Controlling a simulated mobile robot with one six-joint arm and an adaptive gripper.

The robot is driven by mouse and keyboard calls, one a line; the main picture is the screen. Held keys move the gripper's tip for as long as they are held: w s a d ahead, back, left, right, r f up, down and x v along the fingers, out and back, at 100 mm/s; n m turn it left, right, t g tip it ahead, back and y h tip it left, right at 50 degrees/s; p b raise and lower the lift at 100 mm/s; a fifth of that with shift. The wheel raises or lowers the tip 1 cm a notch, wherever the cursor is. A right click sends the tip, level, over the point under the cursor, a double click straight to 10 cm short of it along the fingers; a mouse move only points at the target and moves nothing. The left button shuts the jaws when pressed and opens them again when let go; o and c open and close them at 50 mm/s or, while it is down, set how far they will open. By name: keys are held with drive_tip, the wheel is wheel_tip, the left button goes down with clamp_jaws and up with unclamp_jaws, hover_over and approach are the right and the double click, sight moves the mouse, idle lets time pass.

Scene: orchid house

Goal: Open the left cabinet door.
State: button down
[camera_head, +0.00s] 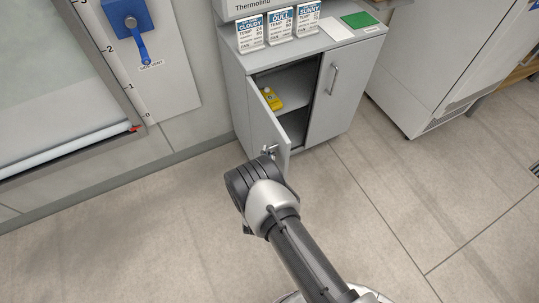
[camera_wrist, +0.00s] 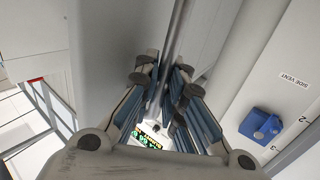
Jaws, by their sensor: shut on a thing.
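The left cabinet door (camera_head: 263,122) of the grey cabinet (camera_head: 231,72) stands partly open, swung out toward me. Its inside shows a shelf with a yellow item (camera_head: 272,98). In the wrist view, the door's metal bar handle (camera_wrist: 174,35) runs down between the fingers of my gripper (camera_wrist: 164,78), which are shut on it. In the head view, my wrist hides most of the gripper at the door's free edge.
The right door (camera_head: 346,88) is shut. A blue vent lever (camera_head: 130,18) is on the wall at left. The tiled floor in front is clear.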

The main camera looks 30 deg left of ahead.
drive_tip(key=shift+s+d+f, duration=0.15)
drive_tip(key=shift+s+f, duration=0.05)
drive_tip(key=shift+f, duration=0.1)
drive_tip(key=c, duration=2)
unclamp_jaws()
drive_tip(key=o, duration=0.3)
drive_tip(key=shift+r, duration=0.2)
drive_tip(key=shift+o, duration=0.2)
drive_tip(key=shift+s, duration=0.1)
drive_tip(key=v, duration=1.1)
drive_tip(key=shift+s, duration=0.4)
drive_tip(key=shift+d, duration=0.1)
